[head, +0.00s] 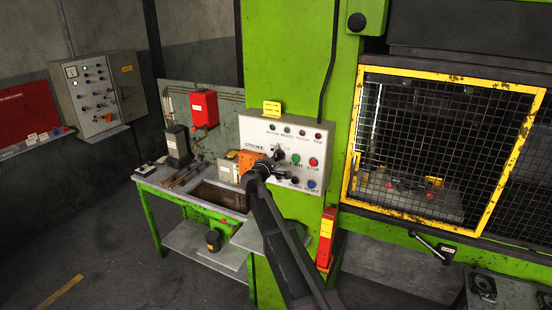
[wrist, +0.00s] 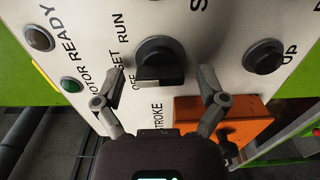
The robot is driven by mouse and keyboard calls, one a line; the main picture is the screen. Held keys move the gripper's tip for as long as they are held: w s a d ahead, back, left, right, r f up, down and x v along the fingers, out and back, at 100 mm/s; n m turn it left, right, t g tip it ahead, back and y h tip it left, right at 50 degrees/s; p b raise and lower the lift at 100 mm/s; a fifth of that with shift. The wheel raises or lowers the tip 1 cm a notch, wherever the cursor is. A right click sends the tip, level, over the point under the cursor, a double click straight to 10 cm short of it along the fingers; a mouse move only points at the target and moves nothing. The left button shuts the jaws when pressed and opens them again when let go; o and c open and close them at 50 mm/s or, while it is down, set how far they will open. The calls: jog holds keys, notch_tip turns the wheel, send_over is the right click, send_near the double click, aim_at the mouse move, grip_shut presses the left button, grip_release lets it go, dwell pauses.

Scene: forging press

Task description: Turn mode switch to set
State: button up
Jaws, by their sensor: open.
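The mode switch is a black rotary knob on the white control panel (head: 262,128). In the wrist view the mode switch (wrist: 160,58) is at top centre, with the words OFF, SET and RUN printed along its left side. Its raised grip faces the lower edge of the picture; I cannot tell for sure which word it marks. My gripper (wrist: 163,80) is open, with one finger on each side of the knob and visible gaps between. In the head view my gripper (head: 272,163) is at the panel and partly hides the switch area.
An orange box (wrist: 222,118) sits beside the right finger. Another black knob (wrist: 264,57), marked UP, is further right. Indicator lamps (wrist: 40,39) are at left. Start and stop buttons (head: 313,162) are on the panel. A yellow-framed mesh guard (head: 352,150) stands to the right.

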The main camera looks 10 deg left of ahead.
jog(key=v, duration=1.2)
dwell(0.4)
jog(key=s+d+f+m+g+h+b, duration=0.1)
jog(key=s+d+f+m+g+b, duration=0.35)
jog(key=d+f, duration=0.6)
jog(key=s+d+f+m+g+b, duration=0.35)
jog(key=s+d+f+g, duration=0.35)
jog(key=d, duration=0.7)
jog(key=s+d+f+m+g+y+b, duration=0.2)
jog(key=s+d+f+m+y+b, duration=0.1)
jog(key=s+f, duration=0.5)
jog(key=s+d+f+m+g+y+b, duration=0.3)
jog(key=s+f, duration=0.5)
jog(key=s, duration=0.3)
jog(key=shift+d+f+y+b, duration=0.25)
jog(key=shift+d+y+b, duration=0.4)
jog(key=shift+b, duration=0.1)
